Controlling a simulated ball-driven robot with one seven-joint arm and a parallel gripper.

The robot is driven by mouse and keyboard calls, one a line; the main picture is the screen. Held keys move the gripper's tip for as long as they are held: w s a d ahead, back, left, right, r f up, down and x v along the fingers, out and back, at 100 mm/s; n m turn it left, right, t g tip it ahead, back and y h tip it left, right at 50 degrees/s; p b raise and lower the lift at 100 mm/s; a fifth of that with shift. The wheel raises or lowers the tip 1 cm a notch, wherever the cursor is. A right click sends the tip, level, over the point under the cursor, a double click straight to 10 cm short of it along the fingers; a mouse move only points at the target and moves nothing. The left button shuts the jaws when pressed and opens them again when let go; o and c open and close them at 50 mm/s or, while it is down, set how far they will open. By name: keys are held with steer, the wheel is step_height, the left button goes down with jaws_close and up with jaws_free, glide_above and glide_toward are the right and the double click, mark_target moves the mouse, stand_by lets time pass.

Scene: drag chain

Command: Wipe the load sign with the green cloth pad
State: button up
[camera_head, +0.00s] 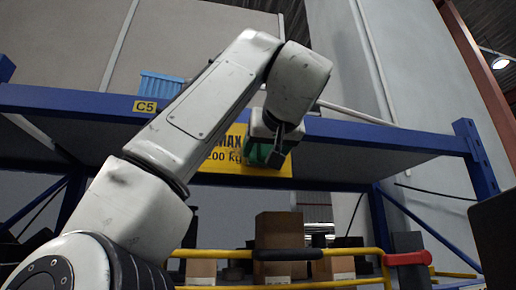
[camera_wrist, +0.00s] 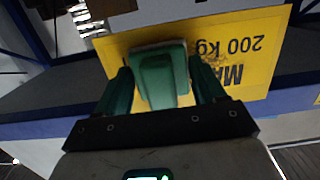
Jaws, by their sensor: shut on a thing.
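The load sign (camera_head: 222,157) is a yellow panel marked "MAX 200 kg", hanging below the front beam of a blue shelf in the head view. My arm covers part of it. In the wrist view the sign (camera_wrist: 258,50) appears upside down and fills the upper middle. Small dark brownish specks show on it near the right finger. My gripper (camera_wrist: 160,88) is shut on the green cloth pad (camera_wrist: 157,74), which lies over the sign in the wrist view.
The blue shelf beam (camera_head: 375,134) runs across above the sign, with a "C5" label (camera_head: 145,107). A blue crate (camera_head: 160,85) stands on the shelf. Below are cardboard boxes (camera_head: 279,230) behind a yellow rail (camera_head: 355,252) with a red end (camera_head: 407,258).

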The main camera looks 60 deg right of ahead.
steer(key=shift+s+d, duration=0.55)
steer(key=shift+s, duration=0.2)
steer(key=shift+s+d, duration=0.5)
steer(key=shift+s, duration=0.2)
steer(key=shift+w, duration=0.1)
steer(key=shift+w+a, duration=0.7)
steer(key=shift+w, duration=0.2)
steer(key=shift+w+a, duration=0.65)
steer(key=shift+w, duration=0.25)
steer(key=shift+w+a+p, duration=0.45)
steer(key=shift+w+a, duration=0.6)
steer(key=shift+w, duration=0.2)
steer(key=shift+w+a+p, duration=0.4)
steer(key=shift+w+a, duration=0.65)
steer(key=shift+w, duration=0.15)
steer(key=w+a, duration=0.2)
steer(key=w, duration=0.1)
steer(key=b+v, duration=0.1)
steer(key=v, duration=0.5)
steer(key=shift+f, duration=0.3)
steer(key=shift+s, duration=0.1)
